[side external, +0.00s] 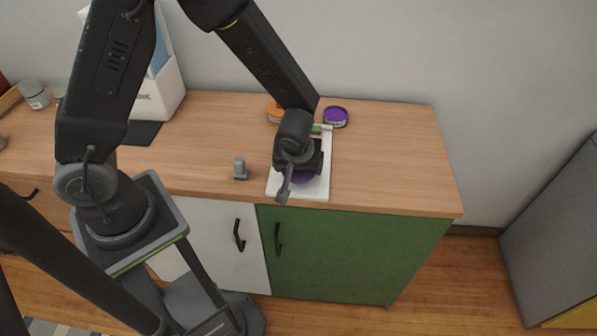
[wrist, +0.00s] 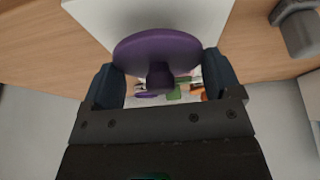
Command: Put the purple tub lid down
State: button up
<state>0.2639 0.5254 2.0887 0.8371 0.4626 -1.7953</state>
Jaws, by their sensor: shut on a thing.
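The purple tub lid (wrist: 157,46) is a round disc with a short knob, seen close up in the wrist view. My gripper (wrist: 164,70) is shut on it, with one dark finger at each side. In the side view a purple edge of the lid (side external: 303,179) shows below my gripper (side external: 299,168), over a white board (side external: 316,188) on the counter. The gripper hides most of the lid there. I cannot tell whether the lid touches the board. A round purple tub (side external: 335,117) stands behind, to the right.
An orange-topped tub (side external: 274,112) stands behind the arm. A small grey object (side external: 240,168) stands left of the board and also shows in the wrist view (wrist: 299,27). The wooden counter (side external: 395,160) is clear to the right. Small coloured items (wrist: 178,93) show beyond the lid.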

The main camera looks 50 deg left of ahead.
aim_at(298, 171)
jog(key=shift+f, duration=1.5)
jog(key=shift+f, duration=0.15)
jog(key=o, duration=0.7)
